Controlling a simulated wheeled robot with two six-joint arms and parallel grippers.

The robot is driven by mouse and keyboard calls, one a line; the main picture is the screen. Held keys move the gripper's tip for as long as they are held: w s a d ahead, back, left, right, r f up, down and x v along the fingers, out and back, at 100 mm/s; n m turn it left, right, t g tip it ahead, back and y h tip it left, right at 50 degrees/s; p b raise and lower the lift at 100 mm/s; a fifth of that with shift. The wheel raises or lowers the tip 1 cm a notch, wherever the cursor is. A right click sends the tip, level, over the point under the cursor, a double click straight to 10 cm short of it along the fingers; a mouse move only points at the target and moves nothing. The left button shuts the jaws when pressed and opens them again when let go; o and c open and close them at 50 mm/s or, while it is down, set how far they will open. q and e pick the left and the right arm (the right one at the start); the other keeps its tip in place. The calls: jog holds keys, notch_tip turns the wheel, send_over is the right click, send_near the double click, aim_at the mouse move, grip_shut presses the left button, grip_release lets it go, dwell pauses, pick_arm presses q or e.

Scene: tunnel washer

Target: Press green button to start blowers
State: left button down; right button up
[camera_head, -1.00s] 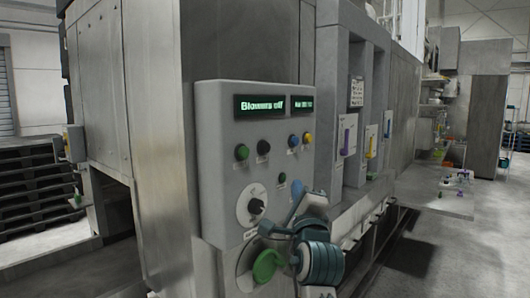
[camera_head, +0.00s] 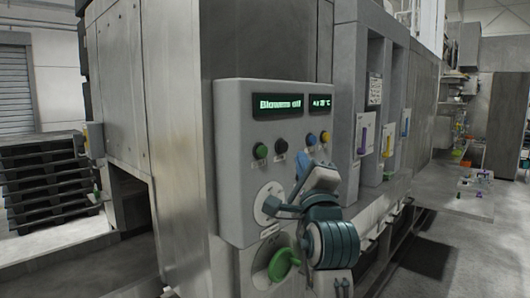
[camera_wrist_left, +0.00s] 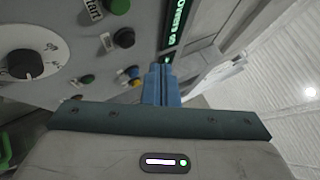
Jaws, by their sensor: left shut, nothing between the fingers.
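The grey control panel (camera_head: 232,185) has a green button (camera_head: 260,151) at the left of its button row. In the left wrist view this green button (camera_wrist_left: 119,6) sits at the top edge beside a "Start" label. The display (camera_head: 278,105) above reads "Blowers off". My left gripper (camera_head: 303,168) is in front of the panel, right of and lower than the green button, and apart from it. Its blue fingers (camera_wrist_left: 161,84) are shut and empty. A smaller green button (camera_wrist_left: 87,80) shows in the left wrist view; my gripper hides it in the head view.
A black button (camera_head: 281,146), a blue button (camera_head: 311,139) and a yellow button (camera_head: 325,136) share the row. A white dial (camera_head: 268,203) and a large green knob (camera_head: 283,264) are lower down. Black pallets (camera_head: 45,185) stand at the left. Open floor lies at the right.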

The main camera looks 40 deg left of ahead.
aim_at(267, 148)
pick_arm(q)
jog(key=a, duration=0.7)
jog(key=shift+w+a, duration=0.25)
jog(key=shift+w, duration=0.05)
jog(key=shift+a+p, duration=0.15)
jog(key=shift+p, duration=0.3)
dwell(1.5)
jog(key=shift+a, duration=0.3)
jog(key=shift+a, duration=0.45)
dwell(0.6)
jog(key=shift+d+p, duration=0.15)
jog(key=shift+p, duration=0.15)
jog(key=shift+d, duration=0.75)
